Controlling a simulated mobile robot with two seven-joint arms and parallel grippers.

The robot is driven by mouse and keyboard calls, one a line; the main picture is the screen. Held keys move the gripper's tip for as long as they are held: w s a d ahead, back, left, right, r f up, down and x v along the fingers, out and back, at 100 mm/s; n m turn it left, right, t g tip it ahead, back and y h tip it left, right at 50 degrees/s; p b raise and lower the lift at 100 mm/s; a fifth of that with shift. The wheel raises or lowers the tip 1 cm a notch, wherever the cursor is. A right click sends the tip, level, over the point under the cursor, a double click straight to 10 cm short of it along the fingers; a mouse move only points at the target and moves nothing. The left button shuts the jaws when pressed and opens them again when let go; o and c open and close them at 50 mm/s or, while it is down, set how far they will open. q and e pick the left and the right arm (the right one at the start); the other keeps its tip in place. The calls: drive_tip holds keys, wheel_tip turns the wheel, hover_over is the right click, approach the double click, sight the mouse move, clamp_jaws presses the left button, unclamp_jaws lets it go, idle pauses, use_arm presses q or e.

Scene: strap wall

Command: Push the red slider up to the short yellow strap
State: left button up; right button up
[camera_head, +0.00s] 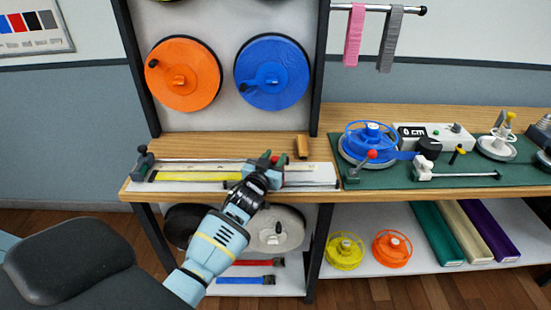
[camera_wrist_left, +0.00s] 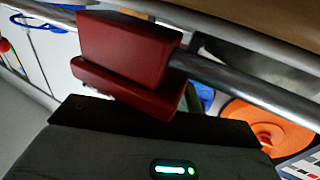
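The red slider (camera_head: 274,160) sits on the measuring rail at the front of the wooden bench, largely hidden by my left gripper. In the left wrist view the slider (camera_wrist_left: 128,45) is a large red block on a metal rod. The short yellow strap (camera_head: 195,176) lies flat along the rail's white base, left of the slider, with my gripper near its right end. My left gripper (camera_head: 258,180) is at the slider, right beside or against it. Its fingers are hidden, so I cannot tell whether they are open or closed. My right gripper is not in view.
A dark end clamp (camera_head: 145,160) stands at the rail's left end. A small wooden block (camera_head: 302,146) lies behind the rail. A green mat (camera_head: 385,180) with a blue reel (camera_head: 368,137) is to the right. Orange (camera_head: 183,73) and blue (camera_head: 272,72) discs hang behind.

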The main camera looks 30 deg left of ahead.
use_arm(q)
drive_tip(key=shift+o, duration=0.8)
drive_tip(key=s, duration=0.4)
drive_tip(key=s+d, duration=0.1)
drive_tip(key=s, duration=0.1)
drive_tip(key=shift+s, duration=0.3)
drive_tip(key=shift+s+d, duration=0.1)
drive_tip(key=shift+s, duration=0.5)
